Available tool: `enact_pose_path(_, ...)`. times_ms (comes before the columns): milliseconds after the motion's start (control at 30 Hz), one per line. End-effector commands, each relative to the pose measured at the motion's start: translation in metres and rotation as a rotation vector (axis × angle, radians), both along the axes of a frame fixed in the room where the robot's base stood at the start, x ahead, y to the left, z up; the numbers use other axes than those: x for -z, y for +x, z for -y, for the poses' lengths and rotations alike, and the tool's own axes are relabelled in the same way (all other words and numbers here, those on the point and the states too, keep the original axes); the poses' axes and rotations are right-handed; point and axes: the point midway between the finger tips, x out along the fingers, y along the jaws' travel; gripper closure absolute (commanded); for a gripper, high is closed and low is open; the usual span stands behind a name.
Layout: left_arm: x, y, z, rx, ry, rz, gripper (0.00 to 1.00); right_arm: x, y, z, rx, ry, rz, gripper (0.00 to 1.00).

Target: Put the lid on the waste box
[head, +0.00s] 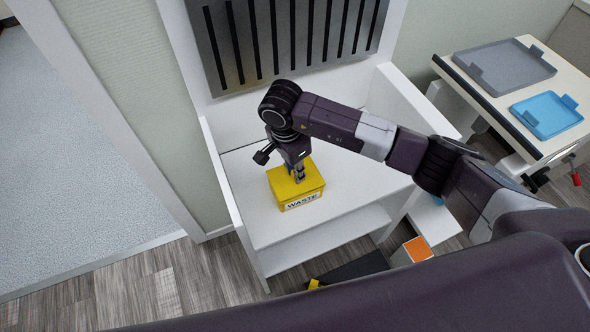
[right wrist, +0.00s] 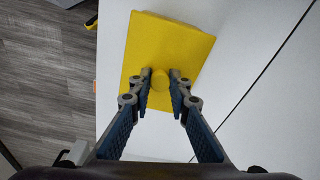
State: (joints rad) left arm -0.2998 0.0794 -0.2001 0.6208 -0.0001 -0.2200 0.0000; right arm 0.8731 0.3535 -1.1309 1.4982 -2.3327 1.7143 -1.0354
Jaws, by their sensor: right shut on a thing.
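The yellow waste box (head: 301,203), with a white WASTE label on its front, stands on the white corner counter. A yellow lid (head: 284,187) lies over its top, with no clear gap in the head view. My right gripper (head: 299,178) points down at the lid from above. In the right wrist view my right gripper (right wrist: 160,78) is shut on the round yellow knob of the lid (right wrist: 160,35). The lid hides most of the box there. I cannot tell whether the lid is fully seated. My left gripper is not in view.
The white counter (head: 345,195) has raised side walls and a slotted grey panel (head: 290,40) behind it. Its surface right of the box is clear. At the right, a table holds a grey tray (head: 505,65) and a blue tray (head: 547,115).

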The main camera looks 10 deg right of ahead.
Motion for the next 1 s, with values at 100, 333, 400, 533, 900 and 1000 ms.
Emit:
enact_pose_path(100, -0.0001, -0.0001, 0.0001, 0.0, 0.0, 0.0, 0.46, -0.0001, 0.0001, 0.0, 0.0, 0.0, 0.0, 1.0)
enact_pose_path(333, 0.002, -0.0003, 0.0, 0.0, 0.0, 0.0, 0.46, 0.0011, 0.0004, 0.0003, 0.0, -0.001, 0.001, 1.0)
enact_pose_path(400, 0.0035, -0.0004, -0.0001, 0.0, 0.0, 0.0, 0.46, 0.0017, 0.0007, 0.0004, 0.0, -0.001, 0.001, 1.0)
enact_pose_path(533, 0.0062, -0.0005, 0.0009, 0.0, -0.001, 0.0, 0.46, 0.0032, 0.0005, 0.0004, 0.0, -0.001, 0.0, 1.0)
enact_pose_path(900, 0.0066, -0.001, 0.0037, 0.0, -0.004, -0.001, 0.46, 0.0032, 0.0003, 0.0003, 0.0, 0.0, 0.0, 1.0)
enact_pose_path(1000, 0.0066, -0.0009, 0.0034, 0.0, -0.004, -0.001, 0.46, 0.0032, 0.0004, 0.0004, 0.0, 0.0, 0.0, 1.0)
